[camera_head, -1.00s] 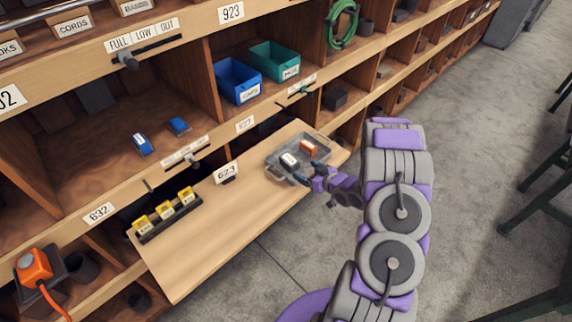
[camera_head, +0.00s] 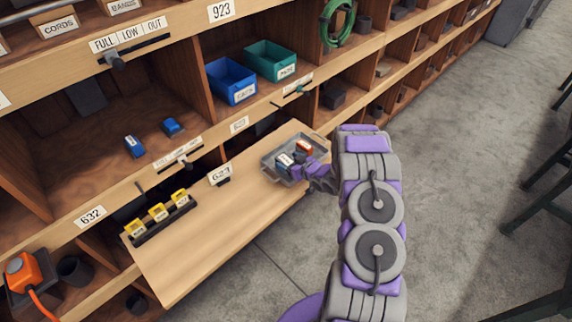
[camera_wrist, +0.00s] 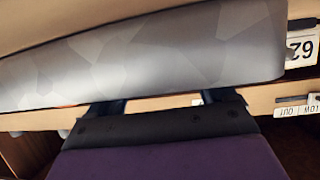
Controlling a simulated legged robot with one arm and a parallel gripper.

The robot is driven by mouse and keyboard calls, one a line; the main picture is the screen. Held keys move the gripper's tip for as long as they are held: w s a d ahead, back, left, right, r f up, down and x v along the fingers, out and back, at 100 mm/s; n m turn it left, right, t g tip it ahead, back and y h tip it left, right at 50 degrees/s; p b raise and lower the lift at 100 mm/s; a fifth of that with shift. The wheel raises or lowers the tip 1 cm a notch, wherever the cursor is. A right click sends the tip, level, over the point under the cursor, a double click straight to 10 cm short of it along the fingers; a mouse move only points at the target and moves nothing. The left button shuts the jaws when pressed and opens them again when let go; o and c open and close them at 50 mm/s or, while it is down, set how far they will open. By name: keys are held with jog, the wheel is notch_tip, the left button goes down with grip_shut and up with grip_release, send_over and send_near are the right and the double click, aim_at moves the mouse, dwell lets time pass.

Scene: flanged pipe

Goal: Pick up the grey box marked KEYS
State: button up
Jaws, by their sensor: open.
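A small dark box with a pale label (camera_head: 285,160) lies in a grey tray (camera_head: 268,164) on the pull-out wooden board. I cannot read its label, so I cannot tell if it says KEYS. An orange box (camera_head: 305,147) lies beside it in the tray. My gripper (camera_head: 298,171) is open at the tray's near right side, close to the pale-labelled box. It partly hides the tray. In the wrist view a large grey surface spans the frame beyond my open fingers (camera_wrist: 160,101); I cannot tell which thing it belongs to.
The board (camera_head: 205,240) also holds a dark rack with yellow tags (camera_head: 160,215) and a number plate (camera_head: 220,175). Shelves behind hold a blue bin (camera_head: 231,82), a teal bin (camera_head: 270,60) and two small blue items (camera_head: 134,146). Floor on the right is clear near the arm.

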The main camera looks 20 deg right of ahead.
jog(key=shift+d, duration=0.1)
jog(key=shift+a+r, duration=0.15)
jog(key=shift+a, duration=0.6)
jog(key=c, duration=0.4)
jog(key=shift+c, duration=0.9)
jog(key=shift+d, duration=0.6)
jog(key=c, duration=0.6)
jog(key=shift+a, duration=0.1)
jog(key=shift+a, duration=0.1)
